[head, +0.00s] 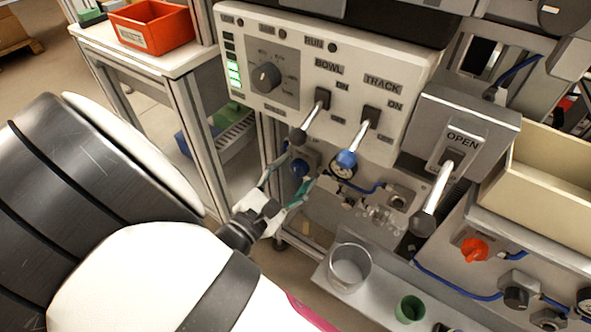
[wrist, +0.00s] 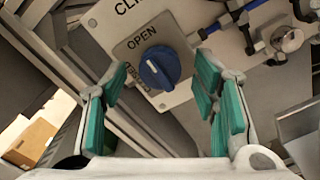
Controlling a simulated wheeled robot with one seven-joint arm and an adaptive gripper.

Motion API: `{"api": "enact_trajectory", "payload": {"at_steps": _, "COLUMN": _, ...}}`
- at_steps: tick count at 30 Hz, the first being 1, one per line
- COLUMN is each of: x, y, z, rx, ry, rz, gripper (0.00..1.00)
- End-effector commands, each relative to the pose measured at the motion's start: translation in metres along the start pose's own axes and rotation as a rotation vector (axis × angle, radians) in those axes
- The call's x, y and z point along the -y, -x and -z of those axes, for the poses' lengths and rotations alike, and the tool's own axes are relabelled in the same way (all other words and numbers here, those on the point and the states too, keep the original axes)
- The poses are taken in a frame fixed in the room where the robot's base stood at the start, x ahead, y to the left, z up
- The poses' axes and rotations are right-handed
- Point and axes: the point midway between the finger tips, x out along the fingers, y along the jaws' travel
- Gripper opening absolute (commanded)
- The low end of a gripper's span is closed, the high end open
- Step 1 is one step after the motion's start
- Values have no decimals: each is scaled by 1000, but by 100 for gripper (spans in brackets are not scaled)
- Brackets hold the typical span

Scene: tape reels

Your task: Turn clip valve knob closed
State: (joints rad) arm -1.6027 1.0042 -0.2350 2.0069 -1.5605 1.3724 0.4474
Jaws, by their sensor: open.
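The clip valve knob is a round blue knob (wrist: 159,68) on a grey label plate (wrist: 133,45) in the wrist view. OPEN is printed above and left of it, and a partly hidden word runs down its left side. A pale mark shows on the knob's face, but its exact setting is hard to tell. In the head view the knob (head: 300,168) shows small, just beyond my fingers. My gripper (head: 284,187) is open with teal pads. In the wrist view its fingers stand left and right of the knob, with gaps on both sides; depth to it is unclear.
Above my gripper in the head view is a white control panel (head: 300,42) with protruding BOWL (head: 313,116) and TRACK (head: 359,141) levers. An OPEN lever (head: 434,200) sticks out at right. A clear cup (head: 349,267) and green cup (head: 410,308) stand below on a ledge.

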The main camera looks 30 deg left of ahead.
Motion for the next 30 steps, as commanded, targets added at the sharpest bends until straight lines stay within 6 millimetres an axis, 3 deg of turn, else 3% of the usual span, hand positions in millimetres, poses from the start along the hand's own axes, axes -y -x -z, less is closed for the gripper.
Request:
{"api": "enact_trajectory", "payload": {"at_steps": 3, "x": 0, "y": 0, "z": 0, "rx": 0, "ry": 0, "rz": 0, "gripper": 52}}
{"api": "enact_trajectory", "payload": {"at_steps": 9, "x": 0, "y": 0, "z": 0, "rx": 0, "ry": 0, "rz": 0, "gripper": 7}}
{"api": "enact_trajectory", "payload": {"at_steps": 20, "x": 0, "y": 0, "z": -1, "rx": 0, "ry": 37, "rz": 1, "gripper": 6}}
{"api": "enact_trajectory", "payload": {"at_steps": 30, "x": -1, "y": 0, "z": -2, "rx": 0, "ry": 256, "rz": 0, "gripper": 6}}
